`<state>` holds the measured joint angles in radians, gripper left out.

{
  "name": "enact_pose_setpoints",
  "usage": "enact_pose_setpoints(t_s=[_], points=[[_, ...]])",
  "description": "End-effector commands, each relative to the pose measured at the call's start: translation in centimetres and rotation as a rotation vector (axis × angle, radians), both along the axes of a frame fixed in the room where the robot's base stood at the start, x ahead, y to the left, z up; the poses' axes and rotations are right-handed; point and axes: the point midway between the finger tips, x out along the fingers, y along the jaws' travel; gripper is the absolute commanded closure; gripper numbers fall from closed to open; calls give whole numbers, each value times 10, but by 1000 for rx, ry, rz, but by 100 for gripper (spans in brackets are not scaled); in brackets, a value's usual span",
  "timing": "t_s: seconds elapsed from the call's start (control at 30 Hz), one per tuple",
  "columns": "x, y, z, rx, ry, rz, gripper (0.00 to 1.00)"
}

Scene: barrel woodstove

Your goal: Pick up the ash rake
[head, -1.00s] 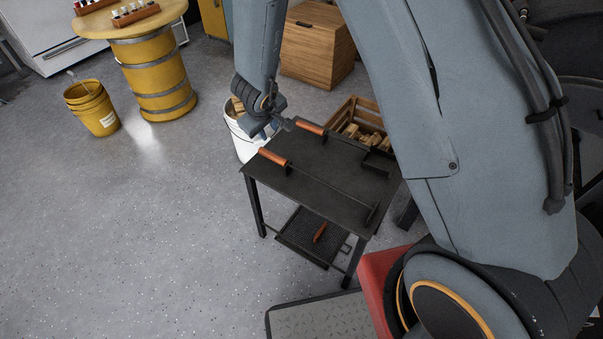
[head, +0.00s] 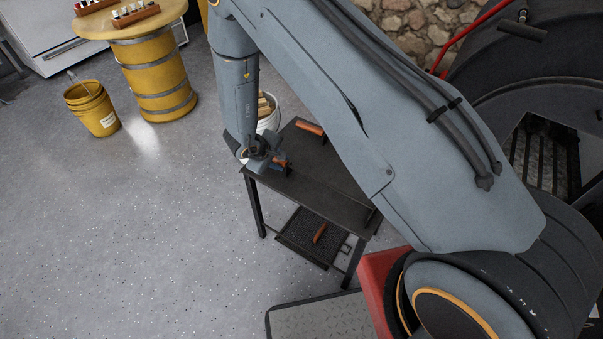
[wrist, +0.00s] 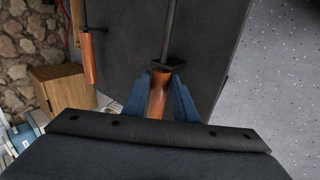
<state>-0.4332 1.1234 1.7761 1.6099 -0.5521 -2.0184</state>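The ash rake, a long dark rod with an orange-brown handle (wrist: 160,82), lies on the black metal table (head: 325,165). In the wrist view its rod runs away from me past a dark guard plate. My gripper (wrist: 159,93) is down at the handle, with one blue finger on each side of it. I cannot tell whether the fingers press on it. In the head view my gripper (head: 264,161) covers most of this handle, and my arm hides part of the table.
A second tool with an orange handle (head: 310,127) lies farther back on the table; it also shows in the wrist view (wrist: 88,60). A lower shelf (head: 305,240) holds another orange-handled item. A white bucket (head: 268,122) stands behind. Open floor lies left.

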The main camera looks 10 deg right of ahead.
Motion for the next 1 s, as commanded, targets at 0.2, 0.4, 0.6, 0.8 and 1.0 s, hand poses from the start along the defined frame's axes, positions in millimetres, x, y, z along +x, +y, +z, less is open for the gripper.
enact_pose_setpoints(t_s=[0.2,0.4,0.6,0.8,1.0], points=[[5,-5,-11,1,-1,0,75],[5,-5,-11,1,-1,0,80],[5,-5,-10,1,-1,0,100],[5,-5,-10,0,-2,0,100],[6,-5,1,1,-4,1,100]])
